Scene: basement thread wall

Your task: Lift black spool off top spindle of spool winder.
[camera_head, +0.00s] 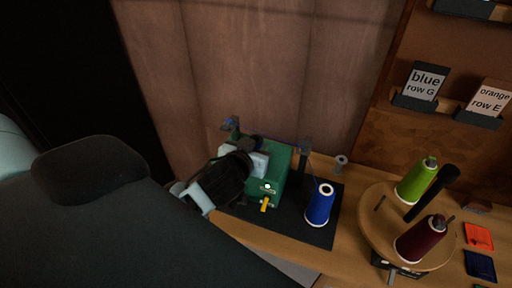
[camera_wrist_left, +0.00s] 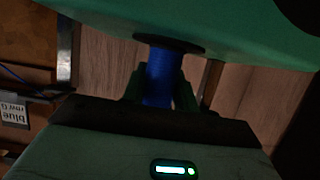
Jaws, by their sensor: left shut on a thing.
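The green spool winder (camera_head: 278,168) stands on a black mat at the back of the bench, with a yellow knob (camera_head: 265,204) on its front. My left gripper (camera_head: 250,163) is over the left part of the winder. In the left wrist view, the left gripper's dark fingers (camera_wrist_left: 158,90) are shut on the spool (camera_wrist_left: 158,80), one on each side. The spool has a black flange and is wound with blue thread. Its flange is close to the green winder body (camera_wrist_left: 215,22); I cannot tell whether they touch. The spindle is hidden. My right gripper is not in view.
A blue thread cone (camera_head: 320,205) stands on the mat (camera_head: 290,226), right of the winder, near a guide post (camera_head: 304,158). A round wooden turntable (camera_head: 378,222) at right carries green and maroon cones. Labelled holders (camera_head: 415,102) hang on the wall board.

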